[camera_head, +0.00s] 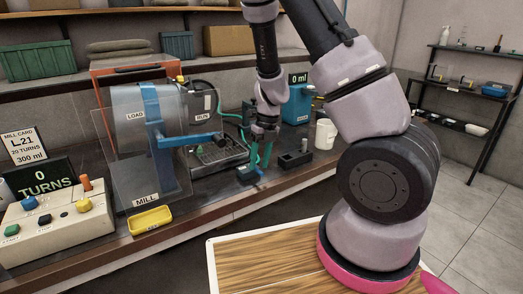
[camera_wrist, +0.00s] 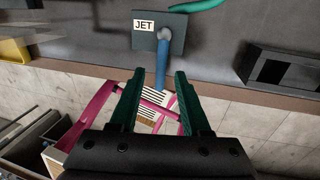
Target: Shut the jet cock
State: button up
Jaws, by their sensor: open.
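The jet cock is a grey block (camera_wrist: 176,45) with a JET label in the wrist view. Its blue lever (camera_wrist: 162,62) points out toward the bench's front edge. In the head view the small block (camera_head: 248,174) sits near the bench edge, partly hidden by my gripper (camera_head: 262,156). My gripper also shows in the wrist view (camera_wrist: 158,78), its green fingers apart and empty. The lever's outer end appears between the two fingers there. I cannot tell whether either finger touches it.
A dark block with an opening (camera_wrist: 284,70) stands right of the cock. A green hose (camera_wrist: 205,4) runs behind it. The mill (camera_head: 145,125) and yellow tray (camera_head: 149,219) are left. A white cup (camera_head: 325,134) stands right. The floor (camera_head: 470,200) at right is clear.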

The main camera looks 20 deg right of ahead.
notch_tip(320, 180, up, 10)
jog(key=d, duration=0.1)
jog(key=shift+w+d+f, duration=0.2)
jog(key=shift+w+d, duration=0.05)
jog(key=shift+d, duration=0.15)
jog(key=s+d+r+n+t, duration=0.1)
jog(key=s+r+n+t, duration=0.1)
jog(key=s+r+n, duration=0.3)
jog(key=s+d+r+n+t, duration=0.1)
jog(key=s+r+n+t, duration=0.2)
jog(key=r+n, duration=0.9)
jog(key=s+d+r+n+t, duration=0.2)
jog(key=s+r+n, duration=0.6)
jog(key=n, duration=0.3)
jog(key=shift+s+r+n+t, duration=0.2)
jog(key=shift+r+n+t, duration=0.1)
jog(key=shift+t, duration=0.1)
